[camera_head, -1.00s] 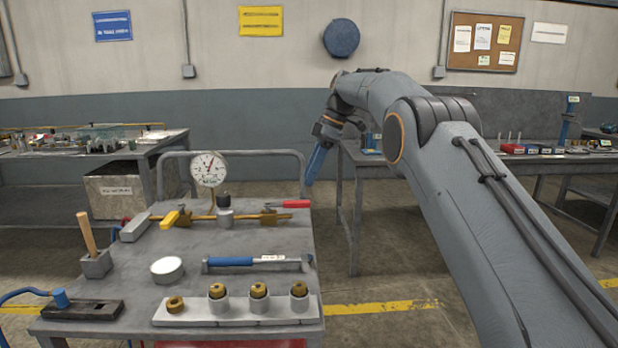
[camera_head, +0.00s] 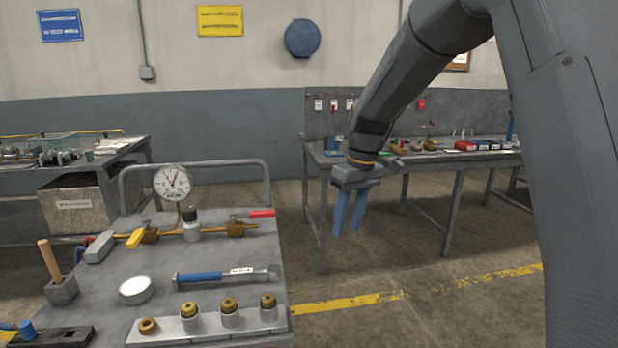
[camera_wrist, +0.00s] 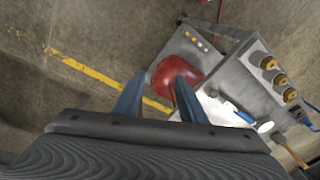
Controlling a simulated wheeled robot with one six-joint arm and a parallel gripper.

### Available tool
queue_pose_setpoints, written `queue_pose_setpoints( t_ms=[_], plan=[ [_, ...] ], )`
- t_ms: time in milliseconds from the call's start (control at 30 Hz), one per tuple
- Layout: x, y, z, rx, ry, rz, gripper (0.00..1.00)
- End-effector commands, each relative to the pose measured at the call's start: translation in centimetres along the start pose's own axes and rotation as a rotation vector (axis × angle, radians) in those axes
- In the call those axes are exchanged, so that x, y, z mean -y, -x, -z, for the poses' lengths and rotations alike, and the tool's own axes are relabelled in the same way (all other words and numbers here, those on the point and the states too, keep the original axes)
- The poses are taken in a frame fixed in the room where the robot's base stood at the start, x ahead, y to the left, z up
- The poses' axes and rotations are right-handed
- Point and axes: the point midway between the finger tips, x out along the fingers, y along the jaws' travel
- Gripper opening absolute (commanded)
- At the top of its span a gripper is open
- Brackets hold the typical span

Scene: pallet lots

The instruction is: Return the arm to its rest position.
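My gripper (camera_head: 348,212) hangs pointing down in the head view, over open floor to the right of the grey cart (camera_head: 262,243). Its two blue fingers are apart with nothing between them. My arm comes from the right side and bends down to the gripper. In the wrist view the gripper's fingers (camera_wrist: 158,92) are also spread, with the floor and a red round object (camera_wrist: 172,78) beyond them.
The cart carries a dial gauge (camera_head: 172,183), a blue-handled tool (camera_head: 226,276), a white round tin (camera_head: 136,290) and a block with brass-topped pieces (camera_head: 205,331). A workbench (camera_head: 440,160) stands behind the gripper. Floor between cart and bench is clear.

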Motion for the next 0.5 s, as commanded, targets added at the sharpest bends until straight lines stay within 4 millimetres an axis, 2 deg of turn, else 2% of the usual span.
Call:
queue_pose_setpoints(
  t_ms=[33,167,300,400,500],
  plan=[
    [0.6,0.2,-3.0,0.010,-0.065,-0.013,0.38],
    [2.1,-0.5,-10.1,0.030,-0.240,-0.050,0.38],
    [4.5,-1.4,-17.8,0.043,-0.417,-0.087,0.38],
    [6.3,-2.1,-22.6,0.047,-0.521,-0.109,0.38],
    [7.9,-2.8,-26.1,0.050,-0.598,-0.123,0.38]
  ],
)
